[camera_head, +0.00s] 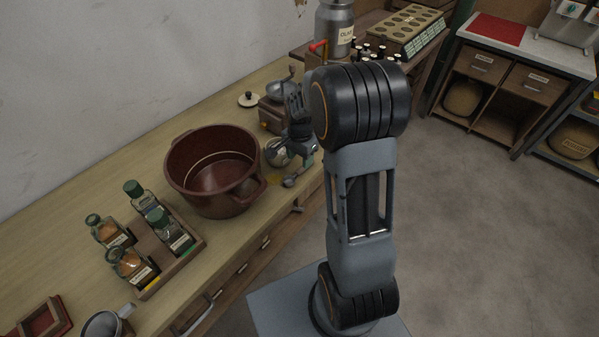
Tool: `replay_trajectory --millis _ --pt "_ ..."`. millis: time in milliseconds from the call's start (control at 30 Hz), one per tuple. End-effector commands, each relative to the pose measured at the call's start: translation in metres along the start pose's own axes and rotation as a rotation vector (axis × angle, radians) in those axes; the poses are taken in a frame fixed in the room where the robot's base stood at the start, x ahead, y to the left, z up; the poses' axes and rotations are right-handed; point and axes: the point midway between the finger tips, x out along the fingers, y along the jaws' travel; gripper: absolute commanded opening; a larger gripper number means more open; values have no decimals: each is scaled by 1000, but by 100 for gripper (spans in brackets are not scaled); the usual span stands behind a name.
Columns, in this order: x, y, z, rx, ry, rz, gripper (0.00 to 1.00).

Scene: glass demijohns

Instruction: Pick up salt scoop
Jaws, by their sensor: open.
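A small grey metal scoop (289,182), which looks like the salt scoop, lies on the wooden counter near its front edge, right of the brown pot. Its handle points up and right, toward my gripper. My gripper (303,148) is open, just behind and above the scoop, and partly hidden by my arm. I see nothing held in it. A small glass jar (276,153) stands close beside the gripper on its left. The gap between gripper and scoop is hard to judge.
The large brown pot (213,170) stands left of the scoop. A coffee grinder (271,114) is behind. A wooden rack (187,254) with several spice jars and a metal mug (101,325) are at lower left. The counter's left rear is bare.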

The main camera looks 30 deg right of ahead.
Motion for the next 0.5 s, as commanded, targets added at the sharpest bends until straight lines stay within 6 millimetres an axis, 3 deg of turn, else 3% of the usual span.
replay_trajectory --millis 233,500 --pt "14 1 1 0 -1 2 52" --pt "50 0 3 0 -1 2 52"
